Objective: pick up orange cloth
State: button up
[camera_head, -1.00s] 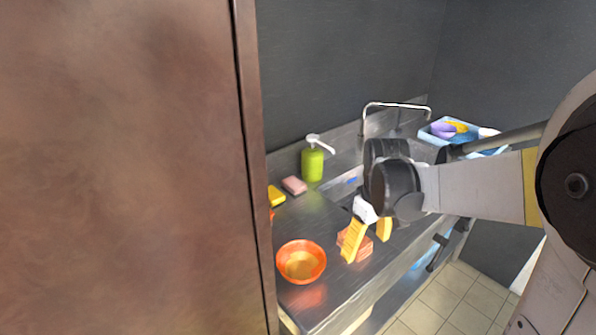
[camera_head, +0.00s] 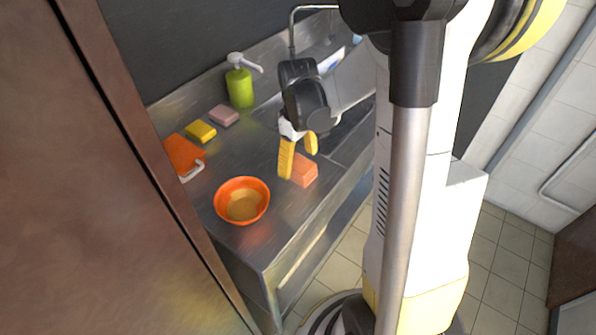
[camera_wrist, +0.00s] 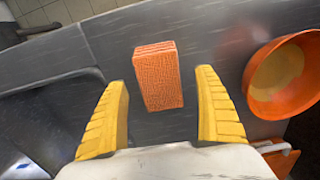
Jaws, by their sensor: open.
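The orange cloth (camera_wrist: 158,78) is a folded, textured block lying on the metal counter. In the wrist view it lies ahead of my gripper (camera_wrist: 165,112), in line with the gap between the two yellow fingers. My gripper is open and empty. In the head view the cloth (camera_head: 304,171) is just right of and partly behind the fingers of my gripper (camera_head: 299,160). I cannot tell from these views how far the fingers are above the counter.
An orange bowl (camera_head: 242,201) stands left of the cloth; it also shows in the wrist view (camera_wrist: 290,78). A yellow sponge (camera_head: 201,131), a pink sponge (camera_head: 223,115), a green soap bottle (camera_head: 240,86) and an orange board (camera_head: 182,155) sit further back. The sink (camera_wrist: 45,110) lies beside the cloth.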

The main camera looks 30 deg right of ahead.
notch_tip(320, 180, down, 3)
jog(key=shift+w+r+b, duration=0.1)
jog(key=shift+r+b, duration=0.1)
jog(key=shift+b, duration=0.1)
jog(key=shift+r, duration=0.1)
jog(key=c, duration=1.3)
notch_tip(320, 180, up, 5)
jog(key=p, duration=0.2)
jog(key=shift+p, duration=0.3)
jog(key=s+d+r+p, duration=0.1)
jog(key=s+d+r, duration=0.1)
jog(key=s, duration=0.1)
jog(key=s+d+r+p, duration=0.1)
jog(key=s+d+r, duration=0.1)
jog(key=s, duration=0.1)
jog(key=s+d+r+p, duration=0.1)
jog(key=s+d+r, duration=0.1)
jog(key=s, duration=0.2)
jog(key=shift+d, duration=0.15)
